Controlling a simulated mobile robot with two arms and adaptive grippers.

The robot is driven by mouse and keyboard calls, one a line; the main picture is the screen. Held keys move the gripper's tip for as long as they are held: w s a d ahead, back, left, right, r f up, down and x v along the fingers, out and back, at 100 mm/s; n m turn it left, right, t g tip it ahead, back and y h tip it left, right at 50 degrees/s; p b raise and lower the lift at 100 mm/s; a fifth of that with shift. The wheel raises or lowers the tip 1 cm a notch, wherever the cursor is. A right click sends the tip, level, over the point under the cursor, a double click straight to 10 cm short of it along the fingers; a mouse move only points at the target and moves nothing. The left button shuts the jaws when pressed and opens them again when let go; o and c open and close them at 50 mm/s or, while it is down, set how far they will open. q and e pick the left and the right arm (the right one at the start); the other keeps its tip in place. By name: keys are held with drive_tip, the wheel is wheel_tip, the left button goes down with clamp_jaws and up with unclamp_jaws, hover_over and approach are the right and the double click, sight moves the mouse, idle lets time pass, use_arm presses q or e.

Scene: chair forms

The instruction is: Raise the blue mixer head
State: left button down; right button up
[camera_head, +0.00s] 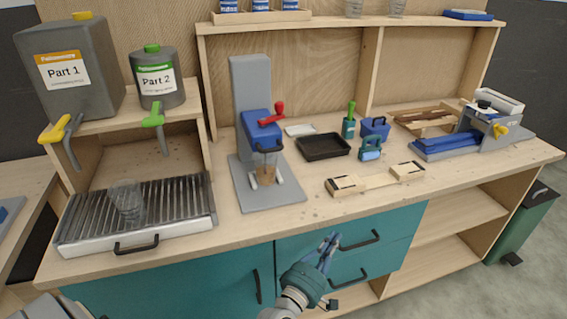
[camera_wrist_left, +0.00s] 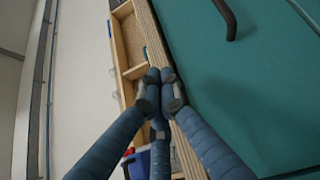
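The mixer stands on the worktop with a grey base plate (camera_head: 240,197) and an upright grey column (camera_head: 250,80). Its blue mixer head (camera_head: 257,123) sits low on the column, with a red handle (camera_head: 272,114) on its right side. A clear cup with brown contents (camera_head: 265,170) is below the head. My left gripper (camera_head: 330,242) is in front of the teal drawers, below the worktop edge and apart from the mixer. Its fingertips are together with nothing between them, as the left wrist view (camera_wrist_left: 160,76) also shows. My right gripper is not in view.
A slatted grey tray with a clear cup (camera_head: 127,200) is left of the mixer. A black tray (camera_head: 323,147), small blue tools and a wooden form (camera_head: 376,180) are to its right. Drawer handles (camera_head: 361,241) stick out near my left gripper.

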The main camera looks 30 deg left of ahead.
use_arm(q)
drive_tip(key=a+r+n+y, duration=0.1)
drive_tip(key=a+r+n, duration=0.1)
drive_tip(key=r+n, duration=0.1)
drive_tip(key=w+a+r+n+t+y, duration=0.1)
drive_tip(key=a+r+n+y, duration=0.1)
drive_tip(key=r+n, duration=0.1)
drive_tip(key=a+r+n+t+y, duration=0.1)
drive_tip(key=a+r+n+y, duration=0.1)
drive_tip(key=r+n, duration=0.1)
drive_tip(key=shift+w+a+r+n+b, duration=0.15)
drive_tip(key=shift+r+b, duration=0.05)
drive_tip(key=shift+r, duration=0.15)
drive_tip(key=shift+w+a+r+n+b, duration=0.1)
drive_tip(key=shift+r+n+b, duration=0.05)
drive_tip(key=shift+r, duration=0.2)
drive_tip(key=s+a+r+n+g+y, duration=0.1)
drive_tip(key=a+n+g+y, duration=0.2)
drive_tip(key=n, duration=0.6)
drive_tip(key=s+a+r+n+g+y, duration=0.1)
drive_tip(key=a+n+g+y, duration=0.3)
drive_tip(key=a+n+y, duration=0.4)
drive_tip(key=shift+s+a+r+n+b, duration=0.35)
drive_tip(key=shift+s+a+n, duration=0.3)
drive_tip(key=shift+a, duration=0.5)
drive_tip(key=shift+w, duration=0.15)
drive_tip(key=shift+p+x, duration=1.4)
drive_tip(key=shift+x, duration=3.5)
